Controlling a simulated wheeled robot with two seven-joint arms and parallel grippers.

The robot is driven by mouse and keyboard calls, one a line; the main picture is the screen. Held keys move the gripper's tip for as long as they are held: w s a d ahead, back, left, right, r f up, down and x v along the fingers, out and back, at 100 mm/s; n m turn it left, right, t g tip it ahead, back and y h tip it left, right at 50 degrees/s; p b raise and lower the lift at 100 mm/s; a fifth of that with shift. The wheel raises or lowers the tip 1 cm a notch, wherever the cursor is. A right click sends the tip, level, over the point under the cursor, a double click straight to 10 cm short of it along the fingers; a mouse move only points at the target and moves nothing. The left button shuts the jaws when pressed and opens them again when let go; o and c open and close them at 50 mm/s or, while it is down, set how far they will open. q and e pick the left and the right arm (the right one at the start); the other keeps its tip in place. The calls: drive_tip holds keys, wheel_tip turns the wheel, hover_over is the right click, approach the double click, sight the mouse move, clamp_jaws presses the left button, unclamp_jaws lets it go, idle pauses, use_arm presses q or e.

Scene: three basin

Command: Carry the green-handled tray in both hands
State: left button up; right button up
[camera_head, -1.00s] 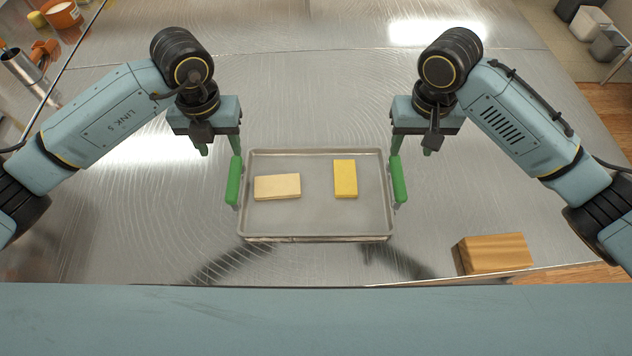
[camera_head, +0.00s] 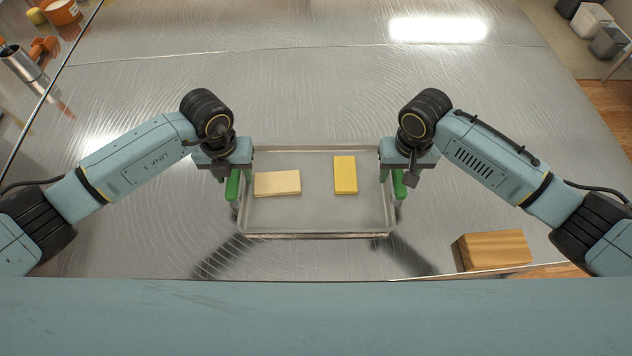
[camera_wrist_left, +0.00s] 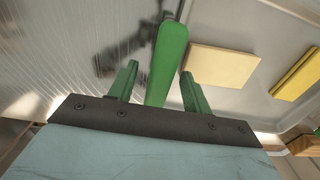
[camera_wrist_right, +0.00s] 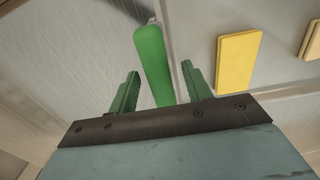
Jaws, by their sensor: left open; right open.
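The metal tray (camera_head: 318,219) lies on the steel table with a green handle at each side. Its left handle (camera_head: 232,186) is partly hidden by my left gripper (camera_head: 224,174). In the left wrist view, that handle (camera_wrist_left: 167,62) lies between the open fingers of my left gripper (camera_wrist_left: 157,82). The right handle (camera_head: 399,184) is partly covered by my right gripper (camera_head: 410,176). In the right wrist view, the handle (camera_wrist_right: 154,65) lies between the open fingers of my right gripper (camera_wrist_right: 159,84). A beige block (camera_head: 277,184) and a yellow block (camera_head: 345,175) lie in the tray.
A wooden block (camera_head: 494,250) sits at the table's front right edge. A metal cylinder (camera_head: 22,66) and an orange pot (camera_head: 60,11) stand at the far left. The table (camera_head: 300,90) behind the tray is clear.

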use_arm(q)
drive_tip(key=shift+f, duration=0.9)
use_arm(e)
drive_tip(key=shift+f, duration=0.85)
use_arm(q)
clamp_jaws()
use_arm(e)
clamp_jaws()
use_arm(q)
drive_tip(key=shift+r, duration=0.1)
use_arm(e)
drive_tip(key=shift+r, duration=0.1)
